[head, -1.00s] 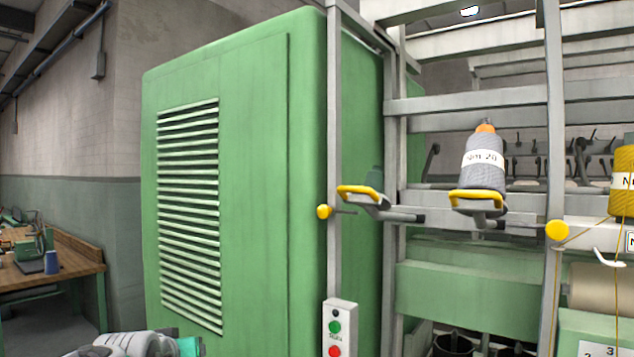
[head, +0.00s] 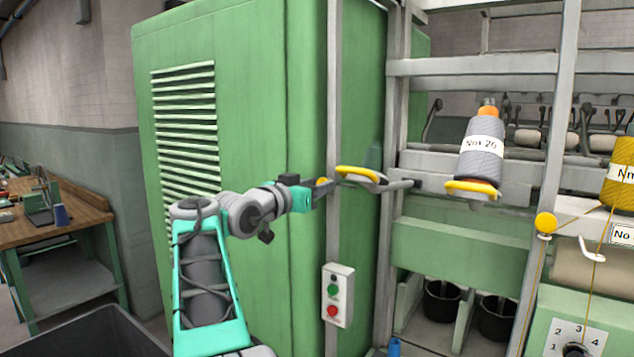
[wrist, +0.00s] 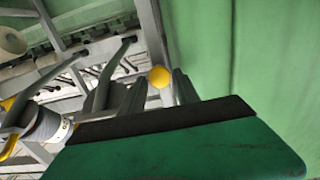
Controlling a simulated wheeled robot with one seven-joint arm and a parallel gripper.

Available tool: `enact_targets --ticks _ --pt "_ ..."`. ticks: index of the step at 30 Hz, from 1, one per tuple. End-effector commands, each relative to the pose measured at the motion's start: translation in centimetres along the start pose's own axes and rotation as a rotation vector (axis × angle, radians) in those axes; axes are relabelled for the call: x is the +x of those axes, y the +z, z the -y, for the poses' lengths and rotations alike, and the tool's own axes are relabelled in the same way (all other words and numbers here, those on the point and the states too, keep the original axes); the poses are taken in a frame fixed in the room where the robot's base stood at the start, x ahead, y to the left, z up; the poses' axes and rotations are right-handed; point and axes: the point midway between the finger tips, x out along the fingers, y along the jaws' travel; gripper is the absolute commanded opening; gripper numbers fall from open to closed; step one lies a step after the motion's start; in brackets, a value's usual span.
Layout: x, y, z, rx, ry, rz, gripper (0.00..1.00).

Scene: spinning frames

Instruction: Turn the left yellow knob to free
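The left yellow knob (head: 322,181) is a small ball on the grey upright at the corner of the green cabinet. In the head view my gripper (head: 319,191) reaches it from the left and partly covers it. In the wrist view the knob (wrist: 160,77) shows between the tips of my two grey fingers (wrist: 159,88), which stand apart, one on each side. My gripper looks open; I cannot tell whether a finger touches the knob. A second yellow knob (head: 546,222) sits on the upright farther right.
A yellow-rimmed holder (head: 358,173) juts out just right of my gripper. A grey cone labelled Nm 20 (head: 481,148) stands on another holder. A button box (head: 338,295) hangs below. The green cabinet (head: 255,110) stands close behind my arm.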

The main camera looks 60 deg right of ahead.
Motion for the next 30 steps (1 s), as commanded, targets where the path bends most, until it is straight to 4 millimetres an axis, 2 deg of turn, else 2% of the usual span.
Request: enact_targets --ticks 5,18,30 --pt "-0.03 0.05 0.03 0.000 -0.001 0.000 0.37" --pt "-0.06 0.03 0.03 0.001 -0.001 0.000 0.01" --pt "-0.07 0.15 0.01 0.024 -0.001 0.000 0.00"
